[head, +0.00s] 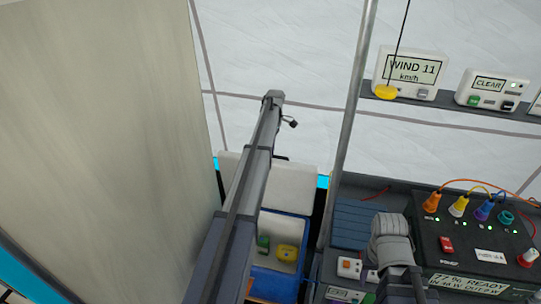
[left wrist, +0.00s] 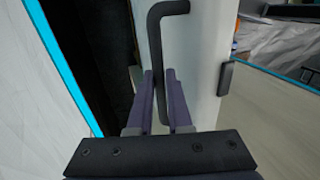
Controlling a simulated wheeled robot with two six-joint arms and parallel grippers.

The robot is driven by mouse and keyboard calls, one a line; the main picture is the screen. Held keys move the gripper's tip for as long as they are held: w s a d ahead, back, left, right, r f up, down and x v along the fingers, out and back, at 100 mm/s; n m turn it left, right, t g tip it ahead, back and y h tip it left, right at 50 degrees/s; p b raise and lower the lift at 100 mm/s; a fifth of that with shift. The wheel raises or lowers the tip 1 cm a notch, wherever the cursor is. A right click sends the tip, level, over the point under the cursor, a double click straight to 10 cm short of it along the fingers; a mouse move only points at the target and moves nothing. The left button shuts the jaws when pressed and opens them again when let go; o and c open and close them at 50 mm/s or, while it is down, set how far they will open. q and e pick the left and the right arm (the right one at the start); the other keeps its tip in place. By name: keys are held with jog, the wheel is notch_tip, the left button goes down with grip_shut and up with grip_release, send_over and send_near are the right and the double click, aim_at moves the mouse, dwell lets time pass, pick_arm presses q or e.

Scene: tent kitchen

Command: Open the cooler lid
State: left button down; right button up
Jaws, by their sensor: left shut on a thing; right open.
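The cooler (head: 283,284) is a blue box at the bottom middle of the head view, and its inside shows. Its white lid (head: 295,188) stands raised at the back of the box, partly hidden by my left arm. In the left wrist view the pale lid (left wrist: 205,60) carries a dark bar handle (left wrist: 156,50). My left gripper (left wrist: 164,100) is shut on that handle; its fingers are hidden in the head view. My right gripper (head: 400,284) is open at the lower right of the head view, in front of the black power box; its fingertips are hard to make out.
A green item (head: 263,242) and a yellow item (head: 286,252) lie inside the cooler. A black power box (head: 455,245) with coloured plugs stands at right. A pole (head: 347,130) rises beside the cooler. A large pale panel (head: 100,130) fills the left.

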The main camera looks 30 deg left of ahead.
pick_arm(q)
jog(key=c, duration=0.8)
grip_release()
jog(key=shift+c, duration=0.2)
jog(key=p+v, duration=0.7)
jog(key=shift+r+p, duration=0.3)
jog(key=shift+r, duration=0.1)
pick_arm(e)
notch_tip(320, 180, up, 8)
jog(key=shift+f, duration=0.25)
pick_arm(q)
jog(key=shift+w+a, duration=0.1)
pick_arm(e)
jog(key=shift+f, duration=0.1)
